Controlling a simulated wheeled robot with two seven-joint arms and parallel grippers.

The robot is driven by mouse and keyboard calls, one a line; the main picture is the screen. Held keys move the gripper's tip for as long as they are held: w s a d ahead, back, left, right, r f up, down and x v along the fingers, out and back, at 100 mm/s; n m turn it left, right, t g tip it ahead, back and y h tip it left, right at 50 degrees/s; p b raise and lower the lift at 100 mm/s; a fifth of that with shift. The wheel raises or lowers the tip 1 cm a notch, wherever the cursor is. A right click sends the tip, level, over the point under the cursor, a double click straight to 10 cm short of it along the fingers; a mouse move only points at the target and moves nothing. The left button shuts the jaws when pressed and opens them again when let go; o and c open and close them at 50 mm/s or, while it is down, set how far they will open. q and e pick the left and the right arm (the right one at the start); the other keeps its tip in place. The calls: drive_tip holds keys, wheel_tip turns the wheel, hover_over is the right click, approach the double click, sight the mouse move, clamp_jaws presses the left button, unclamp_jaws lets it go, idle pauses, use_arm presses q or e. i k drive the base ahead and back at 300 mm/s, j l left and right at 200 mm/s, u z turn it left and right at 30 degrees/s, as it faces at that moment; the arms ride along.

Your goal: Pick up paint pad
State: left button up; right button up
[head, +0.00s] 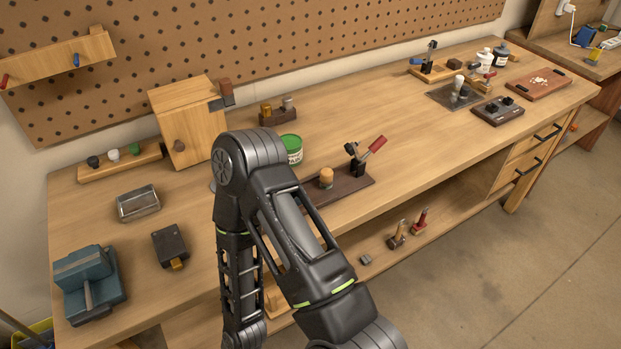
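No object is plainly recognisable as the paint pad. A flat dark block with a short wooden tab (170,246) lies at the left front of the wooden workbench (110,240) and may be it, but I cannot tell for sure. One of my arms rises from the bottom of the head view, bends at the top, and runs back down past the bench's front edge. Neither gripper is in view. My arm hides part of the bench's middle and front edge.
A blue vise-like tool (88,285) and a metal tin (138,203) flank the dark block. A wooden box (186,125) and a green can (291,148) stand behind. A dark board with tools (340,188) lies right of my arm. The bench's centre right is mostly clear.

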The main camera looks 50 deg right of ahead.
sight(326, 173)
drive_tip(key=z, duration=3.1)
